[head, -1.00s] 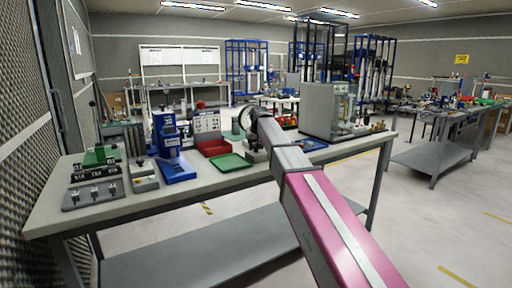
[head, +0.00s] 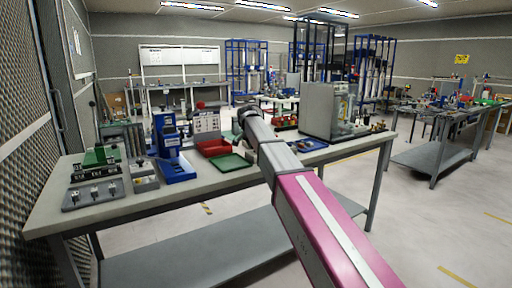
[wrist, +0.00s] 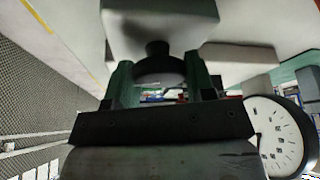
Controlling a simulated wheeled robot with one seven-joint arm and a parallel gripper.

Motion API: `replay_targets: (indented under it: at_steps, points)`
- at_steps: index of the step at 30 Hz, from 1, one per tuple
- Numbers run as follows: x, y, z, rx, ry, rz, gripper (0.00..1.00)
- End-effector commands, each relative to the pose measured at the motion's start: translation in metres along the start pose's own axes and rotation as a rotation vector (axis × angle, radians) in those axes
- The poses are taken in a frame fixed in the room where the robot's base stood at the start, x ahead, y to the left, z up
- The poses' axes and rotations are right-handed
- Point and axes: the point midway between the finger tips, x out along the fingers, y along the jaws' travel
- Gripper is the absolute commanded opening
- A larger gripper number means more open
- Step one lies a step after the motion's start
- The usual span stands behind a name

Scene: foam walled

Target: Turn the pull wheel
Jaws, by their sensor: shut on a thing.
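In the wrist view my gripper (wrist: 157,66) has its two green fingers on either side of a dark round knob (wrist: 159,72), which looks like the pull wheel. The fingers are shut on it. The knob sits on a short dark stem against a pale grey block (wrist: 160,18). A white round dial gauge (wrist: 277,135) with a dark rim is to the right of the gripper. In the head view my arm reaches over the bench, and its end hides the wheel and the fingers.
The grey workbench (head: 110,208) holds a blue press (head: 172,150), a red bin (head: 212,147), a green tray (head: 232,163) and a grey cabinet (head: 318,108). These stand close around my arm. A second bench (head: 432,160) is at the right, with clear floor between.

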Motion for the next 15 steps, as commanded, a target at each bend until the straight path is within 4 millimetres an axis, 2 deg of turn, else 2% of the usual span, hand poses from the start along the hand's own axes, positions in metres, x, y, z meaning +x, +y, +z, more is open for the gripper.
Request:
replay_targets:
  at_steps: [6, 15]
  points:
    - [-0.0006, -0.0010, -0.0003, 0.097, 0.000, 0.040, 0.26]
    - [-0.0006, -0.0006, 0.0001, 0.153, -0.001, 0.062, 0.26]
